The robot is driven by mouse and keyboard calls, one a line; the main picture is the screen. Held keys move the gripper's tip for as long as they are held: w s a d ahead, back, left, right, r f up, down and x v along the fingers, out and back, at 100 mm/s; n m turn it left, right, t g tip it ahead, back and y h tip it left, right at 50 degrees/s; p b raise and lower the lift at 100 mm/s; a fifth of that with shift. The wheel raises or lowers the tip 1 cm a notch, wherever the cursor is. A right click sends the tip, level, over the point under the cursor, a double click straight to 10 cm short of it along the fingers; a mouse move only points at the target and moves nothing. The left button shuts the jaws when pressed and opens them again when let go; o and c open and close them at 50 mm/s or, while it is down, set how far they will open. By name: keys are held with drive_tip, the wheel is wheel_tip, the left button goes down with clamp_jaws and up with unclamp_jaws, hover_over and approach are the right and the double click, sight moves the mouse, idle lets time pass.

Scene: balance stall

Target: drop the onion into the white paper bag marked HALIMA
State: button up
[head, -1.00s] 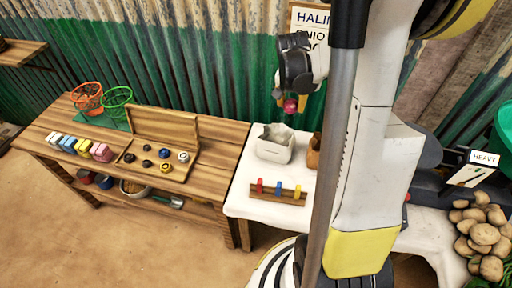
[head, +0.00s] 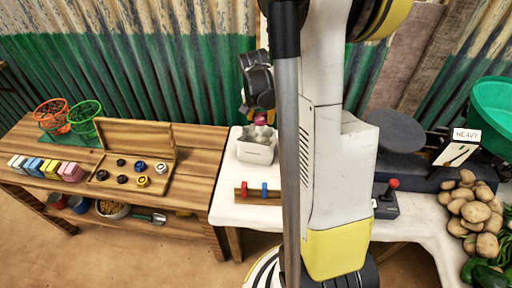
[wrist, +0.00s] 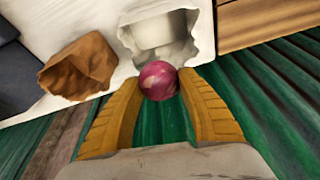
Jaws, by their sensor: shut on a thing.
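A purple-red onion (wrist: 158,81) is held between the yellow fingertips of my gripper (wrist: 160,92) in the wrist view. In the head view the onion (head: 260,118) shows small below my dark wrist, just above and behind the white paper bag (head: 255,152). The bag stands open on the white table; in the wrist view the white bag (wrist: 200,40) lies just beyond the onion, its mouth facing me. The onion overlaps the bag's near rim in that picture. I cannot read a name on the bag.
A brown paper bag (wrist: 80,68) stands beside the white bag. A rack with coloured pegs (head: 258,191) sits in front on the white table (head: 232,212). A corrugated wall (head: 200,60) is close behind. A scale marked HEAVY (head: 462,140) and potatoes (head: 475,212) are at right.

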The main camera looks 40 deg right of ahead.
drive_tip(key=o, duration=1.2)
drive_tip(key=shift+c, duration=0.2)
drive_tip(key=shift+r, duration=0.15)
drive_tip(key=v, duration=1.2)
drive_tip(key=s+a+r+n+t+y, duration=0.1)
drive_tip(key=s+a+n, duration=0.2)
drive_tip(key=a, duration=0.5)
drive_tip(key=s+a+r+n+t+y, duration=0.1)
drive_tip(key=s+a+n+t, duration=0.1)
drive_tip(key=a+n, duration=0.3)
drive_tip(key=s+a+r+n+t+y, duration=0.1)
drive_tip(key=s+a, duration=0.4)
drive_tip(key=a, duration=0.8)
drive_tip(key=n+t, duration=0.1)
drive_tip(key=n, duration=0.1)
drive_tip(key=shift+a+n, duration=0.2)
drive_tip(key=shift+n, duration=0.2)
